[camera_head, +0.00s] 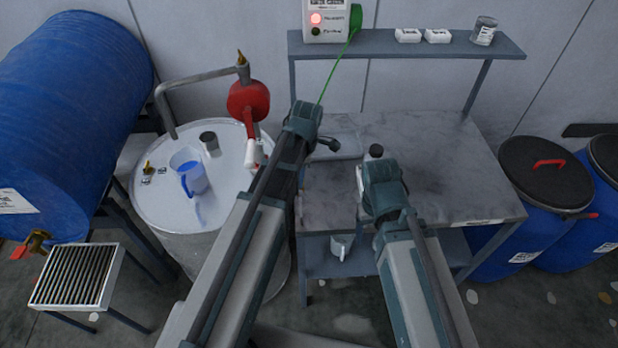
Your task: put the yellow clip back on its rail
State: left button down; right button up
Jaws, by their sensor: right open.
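I cannot make out the yellow clip or its rail for certain. A small brass-yellow piece (148,168) sits on the grey drum's lid, and a yellowish tip (241,58) tops the red pump; neither is clearly the clip. A green cable (335,72) runs from the wall box (326,20) down behind my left wrist, where its end is hidden. My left gripper (322,142) is at the bench's left end; its fingers are too hidden to read. My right gripper (371,170) is open over the middle of the bench, with nothing visible between its fingers.
The red pump (248,101) and a blue jug (189,172) stand on the grey drum (148,212). A shelf (385,49) with white boxes and a can overhangs the bench (455,165). The bench's right part is clear. Blue drums (535,215) stand right.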

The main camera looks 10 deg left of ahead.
pick_arm(q)
jog(key=shift+f+b, duration=2.65)
jog(key=shift+f, duration=0.05)
jog(key=shift+f, duration=0.15)
jog(key=shift+f+b, duration=0.5)
jog(key=shift+b, duration=0.2)
jog(key=shift+f+b, duration=2.15)
jog(key=c, duration=0.5)
grip_release()
jog(key=shift+r, duration=0.1)
jog(key=r+p, duration=0.9)
jog(key=d+r+p, duration=0.1)
jog(key=r+p, duration=0.3)
jog(key=p, duration=0.1)
jog(key=shift+w+d+r, duration=0.1)
jog(key=shift+w+r, duration=0.15)
jog(key=shift+r, duration=0.1)
